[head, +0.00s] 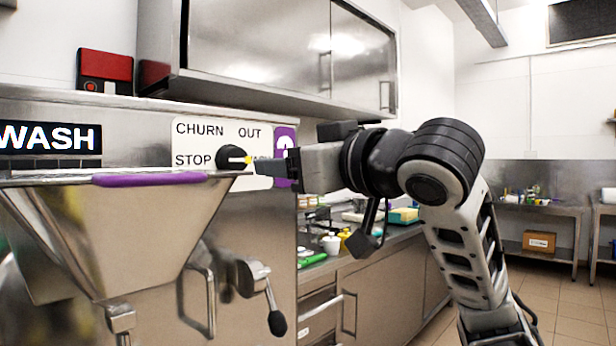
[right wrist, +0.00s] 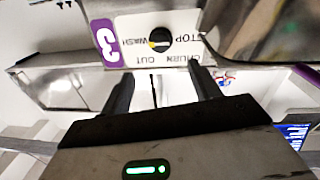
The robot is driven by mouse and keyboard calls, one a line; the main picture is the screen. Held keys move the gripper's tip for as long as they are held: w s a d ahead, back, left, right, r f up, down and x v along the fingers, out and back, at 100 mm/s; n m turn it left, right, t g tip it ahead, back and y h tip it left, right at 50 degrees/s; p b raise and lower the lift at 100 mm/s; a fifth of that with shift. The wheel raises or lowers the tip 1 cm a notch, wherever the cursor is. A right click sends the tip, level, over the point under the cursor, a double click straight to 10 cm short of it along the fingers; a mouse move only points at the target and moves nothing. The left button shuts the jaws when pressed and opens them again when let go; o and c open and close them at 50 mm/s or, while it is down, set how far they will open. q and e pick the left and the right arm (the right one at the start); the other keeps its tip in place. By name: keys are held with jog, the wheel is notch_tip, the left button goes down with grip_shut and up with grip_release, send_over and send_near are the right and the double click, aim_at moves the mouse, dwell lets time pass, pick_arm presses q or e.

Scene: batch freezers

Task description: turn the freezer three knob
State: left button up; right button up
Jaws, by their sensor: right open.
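The freezer three knob (head: 230,157) is black and round, on a white plate (head: 200,130) marked CHURN, OUT, STOP and WASH. A pale yellow mark on the knob is on the WASH side. In the right wrist view the knob (right wrist: 159,39) appears upside down, beside the purple number 3 label (right wrist: 104,41). My right gripper (head: 262,165) comes in from the right in front of the plate and partly covers the WASH word. In the right wrist view its fingers (right wrist: 161,72) are apart and empty, with the knob beyond the tips. I cannot tell whether they touch it. My left gripper is out of view.
A steel hopper with a purple-edged lid (head: 150,179) stands below left of the knob. A lever with a black grip (head: 277,322) is under it. A steel cabinet (head: 260,45) hangs above. A counter with small items (head: 335,243) lies behind my right arm.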

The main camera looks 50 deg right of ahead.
jog(key=shift+s+a, duration=0.25)
jog(key=shift+s, duration=1)
